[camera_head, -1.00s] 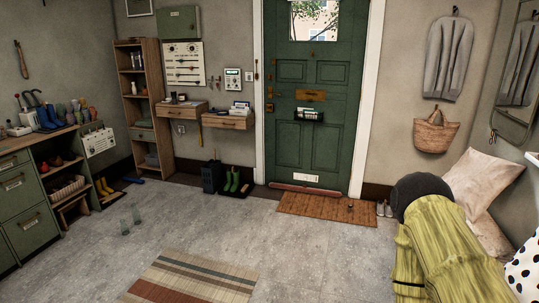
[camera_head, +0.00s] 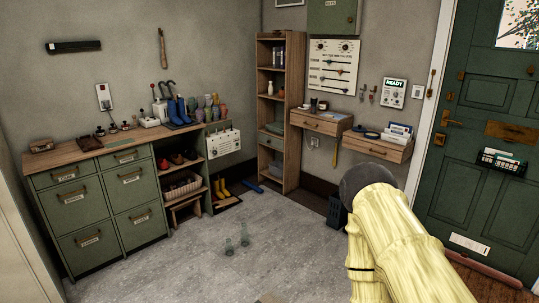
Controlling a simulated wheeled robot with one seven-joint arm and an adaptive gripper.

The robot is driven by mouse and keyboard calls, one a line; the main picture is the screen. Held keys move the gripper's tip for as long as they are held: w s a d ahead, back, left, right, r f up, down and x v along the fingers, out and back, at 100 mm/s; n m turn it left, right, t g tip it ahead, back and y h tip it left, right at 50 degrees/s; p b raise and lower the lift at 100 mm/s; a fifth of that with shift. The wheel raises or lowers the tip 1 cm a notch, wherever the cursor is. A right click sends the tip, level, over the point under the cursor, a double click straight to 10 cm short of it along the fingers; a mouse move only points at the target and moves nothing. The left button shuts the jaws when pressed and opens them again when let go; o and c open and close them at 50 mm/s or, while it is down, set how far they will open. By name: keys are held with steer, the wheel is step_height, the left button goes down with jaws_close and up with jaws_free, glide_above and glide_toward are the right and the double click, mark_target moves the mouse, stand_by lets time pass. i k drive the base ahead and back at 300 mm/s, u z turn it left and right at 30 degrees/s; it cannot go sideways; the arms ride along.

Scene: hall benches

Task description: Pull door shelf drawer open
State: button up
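Two wooden wall shelves with drawer fronts hang between the bookcase and the green door. The right shelf drawer (camera_head: 378,150), nearest the door, has a small dark handle on its front and looks shut. The left shelf drawer (camera_head: 320,125) also looks shut and sits a little higher. My yellow arm with a dark rounded joint rises in the lower right, in front of the floor below the right shelf. My gripper is not in view.
The green door (camera_head: 485,150) stands shut at the right. A tall wooden bookcase (camera_head: 294,110) is left of the shelves. A green drawer cabinet (camera_head: 100,210) lines the left wall.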

mark_target(389, 154)
steer(key=u, duration=0.05)
steer(key=i, duration=2.1)
steer(key=z, duration=0.7)
steer(key=i, duration=1.9)
steer(key=z, duration=0.75)
